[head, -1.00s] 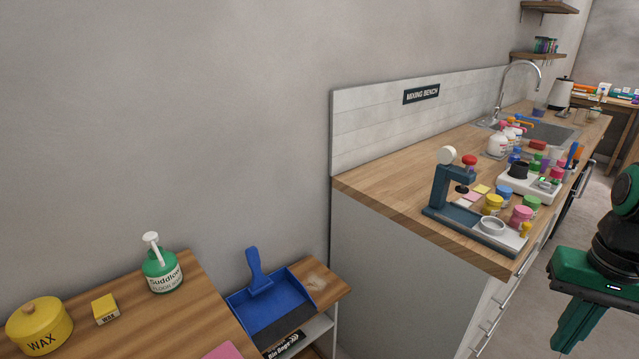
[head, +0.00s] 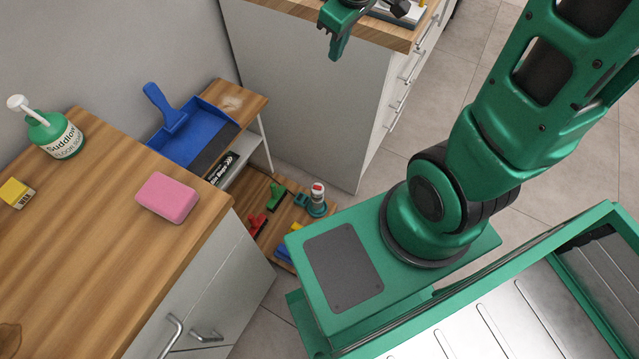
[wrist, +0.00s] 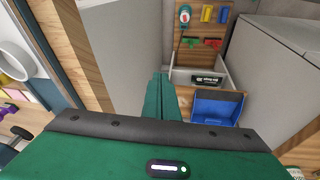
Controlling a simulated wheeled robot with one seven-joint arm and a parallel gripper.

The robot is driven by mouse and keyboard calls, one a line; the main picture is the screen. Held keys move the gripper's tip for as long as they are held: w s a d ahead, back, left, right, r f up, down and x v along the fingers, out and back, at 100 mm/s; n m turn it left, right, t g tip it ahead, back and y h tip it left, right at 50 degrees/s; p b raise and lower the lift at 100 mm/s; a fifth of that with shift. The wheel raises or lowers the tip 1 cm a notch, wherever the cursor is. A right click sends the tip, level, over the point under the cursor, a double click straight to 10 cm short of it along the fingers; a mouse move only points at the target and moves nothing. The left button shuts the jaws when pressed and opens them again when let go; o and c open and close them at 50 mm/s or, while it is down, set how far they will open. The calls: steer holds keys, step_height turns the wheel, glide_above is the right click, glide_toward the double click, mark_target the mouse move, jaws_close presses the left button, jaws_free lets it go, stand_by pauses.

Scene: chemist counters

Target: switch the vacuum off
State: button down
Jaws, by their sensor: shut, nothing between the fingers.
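No vacuum can be identified for certain. A small teal device with a white and red top (head: 317,198) stands low on a wooden board (head: 262,232) in the gap between the counters; I cannot tell if it is the vacuum. It also shows at the top of the wrist view (wrist: 185,15). No switch can be made out on it. My gripper (head: 338,45) is at the top of the head view, in front of the mixing bench's end, well apart from the device. In the wrist view its green fingers (wrist: 166,95) are together and hold nothing.
A blue dustpan (head: 195,135) lies on a small shelf unit. Red, green, yellow and blue pieces lie by the device. The left counter (head: 120,250) carries a pink sponge (head: 167,197), a green soap bottle (head: 55,135) and a yellow wax box (head: 16,193). Tiled floor (head: 390,150) is clear.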

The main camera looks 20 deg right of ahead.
steer(key=w+a+f+n, duration=0.2)
steer(key=w+f+n, duration=0.35)
steer(key=f, duration=0.45)
steer(key=n+g, duration=0.3)
steer(key=n, duration=1.4)
glide_above(320, 188)
step_height(320, 188, down, 37)
steer(key=shift+r, duration=0.15)
step_height(320, 188, down, 14)
